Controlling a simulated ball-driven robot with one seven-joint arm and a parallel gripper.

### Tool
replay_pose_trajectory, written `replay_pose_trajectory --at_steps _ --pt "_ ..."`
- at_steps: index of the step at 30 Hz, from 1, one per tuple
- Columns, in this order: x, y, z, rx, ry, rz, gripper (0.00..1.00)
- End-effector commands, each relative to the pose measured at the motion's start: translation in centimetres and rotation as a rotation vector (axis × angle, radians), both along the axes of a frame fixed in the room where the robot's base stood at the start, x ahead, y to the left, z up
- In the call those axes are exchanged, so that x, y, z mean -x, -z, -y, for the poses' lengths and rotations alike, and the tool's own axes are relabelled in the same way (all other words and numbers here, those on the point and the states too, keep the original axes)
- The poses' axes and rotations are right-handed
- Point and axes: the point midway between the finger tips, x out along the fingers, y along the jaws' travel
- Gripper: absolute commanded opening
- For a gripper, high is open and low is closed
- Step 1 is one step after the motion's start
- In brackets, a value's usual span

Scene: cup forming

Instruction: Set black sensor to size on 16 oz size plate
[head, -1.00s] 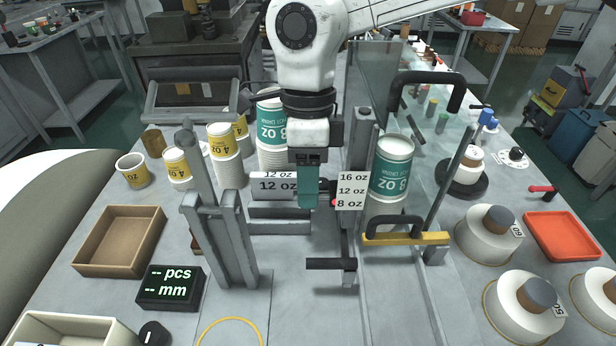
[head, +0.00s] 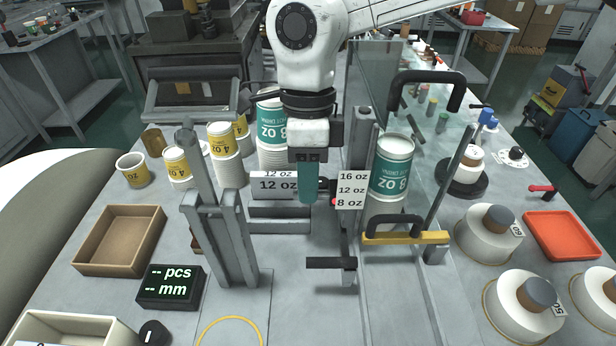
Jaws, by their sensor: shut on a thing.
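The white size plate (head: 352,191) stands upright in the middle of the bench, marked 16 oz at the top, 12 oz in the middle and 8 oz at the bottom. A small red mark (head: 334,202) shows at its left edge, level with the 8 oz line. The black sensor (head: 323,185) shows as a small dark piece just left of the plate, mostly hidden behind my gripper. My gripper (head: 308,192) points down with teal fingers, shut on the sensor at its left side. The exact contact is hidden by the fingers.
A 12 oz block (head: 275,185) sits close left of my gripper. A clear guard with a black handle (head: 427,80) and a teal 8 oz cup stack (head: 391,170) stand close right. A grey post (head: 215,220) rises front left. A display (head: 171,287) shows dashes.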

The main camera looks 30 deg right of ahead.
Motion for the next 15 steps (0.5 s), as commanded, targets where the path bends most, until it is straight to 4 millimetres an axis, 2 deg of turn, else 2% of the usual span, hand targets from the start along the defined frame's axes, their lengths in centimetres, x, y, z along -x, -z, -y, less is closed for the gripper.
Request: replay_pose_trajectory --at_steps 8,15 --pt "0.0 -0.7 0.0 0.0 0.001 0.001 0.0" --pt "-0.1 -4.5 0.0 0.0 0.0 0.002 0.0"
